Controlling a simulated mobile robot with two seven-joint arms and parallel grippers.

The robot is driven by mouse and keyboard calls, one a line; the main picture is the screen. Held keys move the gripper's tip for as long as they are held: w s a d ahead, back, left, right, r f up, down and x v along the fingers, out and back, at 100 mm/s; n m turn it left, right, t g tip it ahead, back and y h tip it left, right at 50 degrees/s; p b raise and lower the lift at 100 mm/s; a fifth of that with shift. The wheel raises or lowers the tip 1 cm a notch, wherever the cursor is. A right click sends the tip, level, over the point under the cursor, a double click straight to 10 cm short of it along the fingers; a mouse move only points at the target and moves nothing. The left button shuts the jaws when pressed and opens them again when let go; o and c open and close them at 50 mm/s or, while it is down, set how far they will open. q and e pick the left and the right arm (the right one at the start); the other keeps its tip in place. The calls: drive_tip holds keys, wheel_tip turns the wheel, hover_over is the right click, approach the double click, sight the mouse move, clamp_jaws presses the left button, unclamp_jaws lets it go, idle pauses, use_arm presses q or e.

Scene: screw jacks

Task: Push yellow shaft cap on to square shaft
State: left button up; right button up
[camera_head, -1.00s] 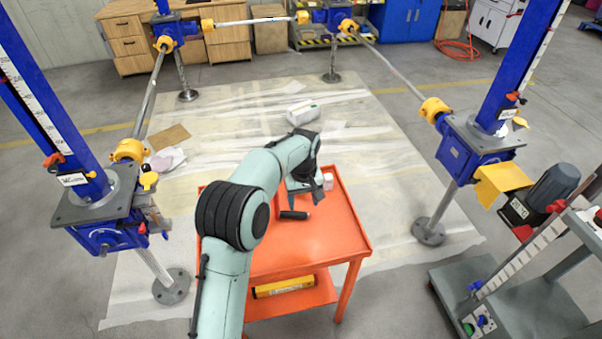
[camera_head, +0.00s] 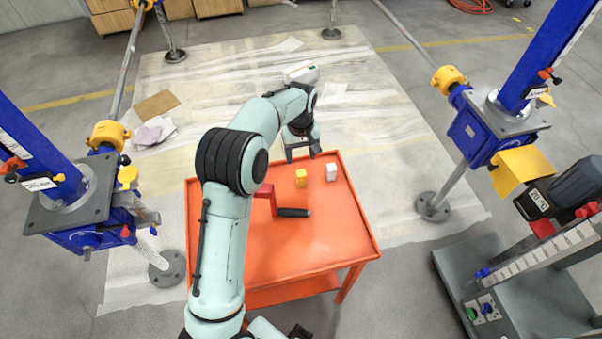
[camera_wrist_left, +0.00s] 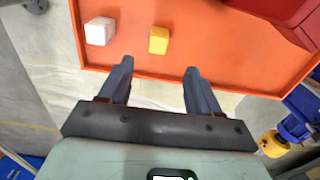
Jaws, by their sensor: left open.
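A small yellow block-shaped cap (camera_head: 301,178) stands on the orange cart top (camera_head: 310,236) near its far edge; it also shows in the left wrist view (camera_wrist_left: 158,40). My left gripper (camera_head: 302,153) is just beyond that edge. In the left wrist view its two fingers (camera_wrist_left: 158,72) are spread and empty, pointing at the yellow cap with a gap between. Another yellow piece (camera_head: 127,178) is at the left blue jack (camera_head: 92,236). I cannot tell which part is the square shaft. My right gripper does not show.
A white block (camera_head: 331,172) stands beside the yellow cap. A red tool with a black handle (camera_head: 293,212) lies on the cart. The right blue jack (camera_head: 478,128) and a grey trolley (camera_head: 500,290) stand right. The cart's near right area is clear.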

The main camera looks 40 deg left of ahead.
sight(301, 173)
use_arm(q)
wheel_tip(301, 173, down, 5)
drive_tip(key=shift+s+f, duration=0.1)
drive_tip(key=shift+w+f, duration=0.15)
drive_tip(key=shift+f, duration=1.45)
drive_tip(key=shift+w+f, duration=0.1)
drive_tip(key=shift+f, duration=1.45)
drive_tip(key=c, duration=1)
drive_tip(key=shift+c, duration=0.2)
drive_tip(key=shift+r, duration=0.15)
